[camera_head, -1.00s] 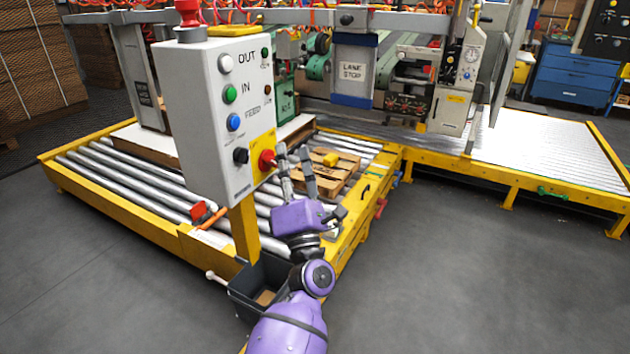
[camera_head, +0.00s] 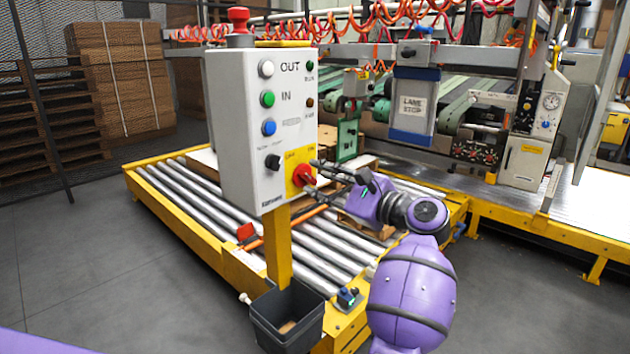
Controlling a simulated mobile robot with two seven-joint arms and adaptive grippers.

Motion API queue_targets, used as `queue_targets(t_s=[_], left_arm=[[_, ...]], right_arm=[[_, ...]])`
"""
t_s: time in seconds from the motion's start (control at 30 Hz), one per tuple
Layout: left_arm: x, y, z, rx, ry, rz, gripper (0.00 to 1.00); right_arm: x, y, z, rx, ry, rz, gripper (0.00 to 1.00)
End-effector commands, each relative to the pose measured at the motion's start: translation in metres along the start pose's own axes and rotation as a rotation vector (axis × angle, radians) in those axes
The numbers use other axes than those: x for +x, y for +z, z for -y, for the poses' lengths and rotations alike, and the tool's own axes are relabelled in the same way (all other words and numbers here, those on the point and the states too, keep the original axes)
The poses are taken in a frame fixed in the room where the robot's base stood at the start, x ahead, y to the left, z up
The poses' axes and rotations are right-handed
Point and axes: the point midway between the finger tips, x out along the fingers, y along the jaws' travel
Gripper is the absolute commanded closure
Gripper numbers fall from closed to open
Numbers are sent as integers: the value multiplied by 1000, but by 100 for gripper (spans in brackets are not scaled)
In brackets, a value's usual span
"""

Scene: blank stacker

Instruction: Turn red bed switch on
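The red switch (camera_head: 303,175) is a rotary knob on a yellow plate, low on the right of the grey control box (camera_head: 238,130). The plate's lettering is too small to read fully. The knob's right side is partly hidden by the fingers.
A black knob (camera_head: 273,162) and white, green and blue buttons are on the same box. A red mushroom button (camera_head: 238,17) tops it. A dark bin (camera_head: 287,318) hangs below on the yellow post (camera_head: 278,250). A roller conveyor (camera_head: 190,205) lies behind.

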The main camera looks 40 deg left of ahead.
Motion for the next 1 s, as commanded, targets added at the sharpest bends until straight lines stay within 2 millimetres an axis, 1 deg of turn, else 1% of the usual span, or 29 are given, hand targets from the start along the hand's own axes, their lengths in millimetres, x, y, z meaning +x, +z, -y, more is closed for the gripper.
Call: queue_targets(t_s=[0.03,0.1,0.2,0.3,0.5,0.53,0.77,1.0], left_arm=[[8,0,0,1,-1,2,69],[16,0,0,2,-1,2,69],[24,0,0,2,-1,1,69],[27,0,0,2,-2,1,69],[27,0,0,3,-2,0,69],[27,0,0,3,-2,0,70],[27,0,0,3,-2,1,100],[27,0,0,7,-2,0,100]], right_arm=[[-1,2,0,3,1,3,60],[-1,4,0,4,2,6,60],[-2,6,-1,3,3,10,60],[-2,6,-2,2,4,11,60],[-2,6,-4,-6,5,11,60],[-2,6,-5,-8,5,11,60],[1,2,-6,-16,3,2,60],[2,-2,-5,-15,2,-3,60]])
